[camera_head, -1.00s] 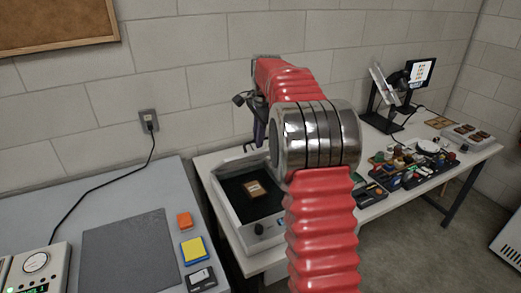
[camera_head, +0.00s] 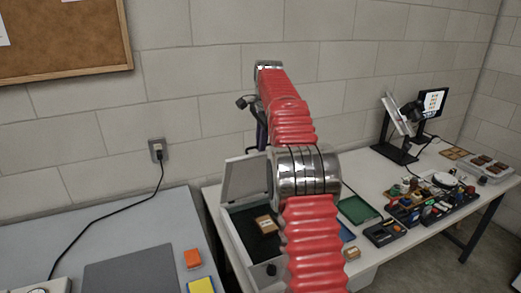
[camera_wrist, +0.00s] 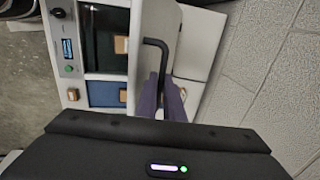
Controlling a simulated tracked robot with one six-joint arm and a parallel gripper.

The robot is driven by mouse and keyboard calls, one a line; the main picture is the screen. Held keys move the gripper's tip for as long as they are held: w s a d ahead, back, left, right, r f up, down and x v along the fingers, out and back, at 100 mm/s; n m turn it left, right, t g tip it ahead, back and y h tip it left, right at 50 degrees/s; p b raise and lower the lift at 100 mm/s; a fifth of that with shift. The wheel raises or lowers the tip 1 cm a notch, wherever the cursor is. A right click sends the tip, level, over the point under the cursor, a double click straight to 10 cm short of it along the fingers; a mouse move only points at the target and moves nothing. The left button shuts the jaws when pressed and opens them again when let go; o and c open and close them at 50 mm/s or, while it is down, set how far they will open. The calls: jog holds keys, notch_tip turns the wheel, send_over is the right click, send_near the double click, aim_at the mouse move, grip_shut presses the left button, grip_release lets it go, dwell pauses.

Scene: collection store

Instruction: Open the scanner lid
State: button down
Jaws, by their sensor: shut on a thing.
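The scanner (camera_head: 232,226) stands on the white table, with a small brown framed item (camera_head: 265,223) on its dark bed. Its pale grey lid (camera_head: 243,180) is raised and stands up at the back of the bed. In the wrist view the scanner (camera_wrist: 68,20) shows at upper left with its small display. My gripper (camera_wrist: 162,103), with purple fingers, is shut on the lid's black bar handle (camera_wrist: 157,43). The exact contact is partly hidden by the fingers. In the head view my arm hides the scanner's right side, and my gripper (camera_head: 262,137) shows small behind it.
A green tray (camera_head: 358,210) and dark bins of small parts (camera_head: 432,205) lie right of the scanner. A stand with a screen (camera_head: 432,103) is at the far right. A grey bench with a dark mat (camera_head: 130,275) is at left. The block wall is close behind.

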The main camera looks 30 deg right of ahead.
jog(key=shift+w+d, duration=0.45)
jog(key=shift+w, duration=0.4)
jog(key=shift+w+a+r, duration=0.1)
jog(key=c, duration=1.9)
grip_release()
jog(key=shift+a+r, duration=0.15)
